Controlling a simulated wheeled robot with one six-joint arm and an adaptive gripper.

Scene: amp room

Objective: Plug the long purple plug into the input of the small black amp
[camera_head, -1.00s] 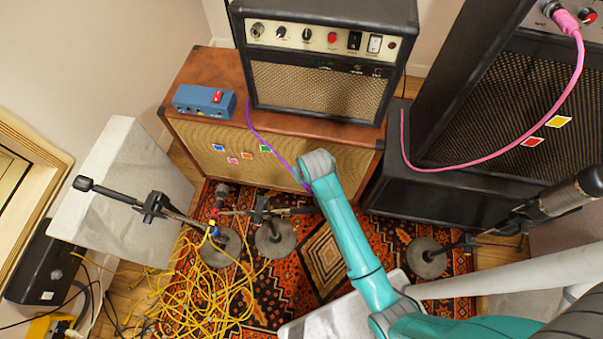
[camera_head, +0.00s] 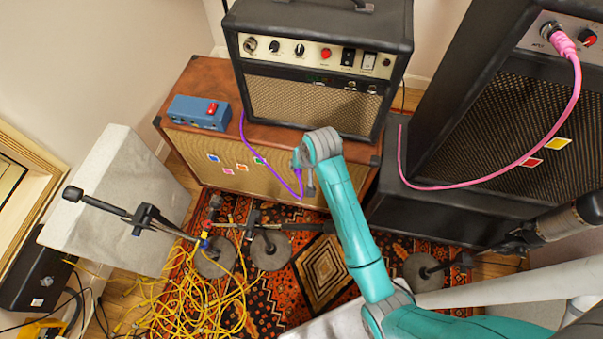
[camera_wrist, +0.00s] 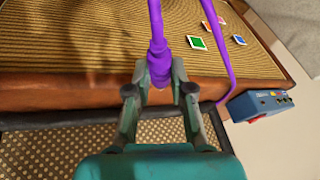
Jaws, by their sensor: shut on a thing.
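The small black amp (camera_head: 317,28) stands on a brown cabinet, with a row of knobs and switches on its cream panel. Its input jack (camera_head: 249,45) is at the panel's left end and looks empty. My gripper (camera_head: 305,172) is in front of the brown cabinet, below the amp's right part. In the wrist view my gripper (camera_wrist: 160,95) is shut on the long purple plug (camera_wrist: 159,63), whose cable trails from it. The purple cable (camera_head: 270,154) loops from the cabinet top to my gripper. The plug's tip is hidden between the fingers.
A blue pedal box (camera_head: 198,112) sits on the brown cabinet (camera_head: 190,145), left of the amp. A pink plug (camera_head: 562,43) is in the large black amp at right. Microphone stands (camera_head: 150,222) and tangled yellow cable (camera_head: 190,305) occupy the rug.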

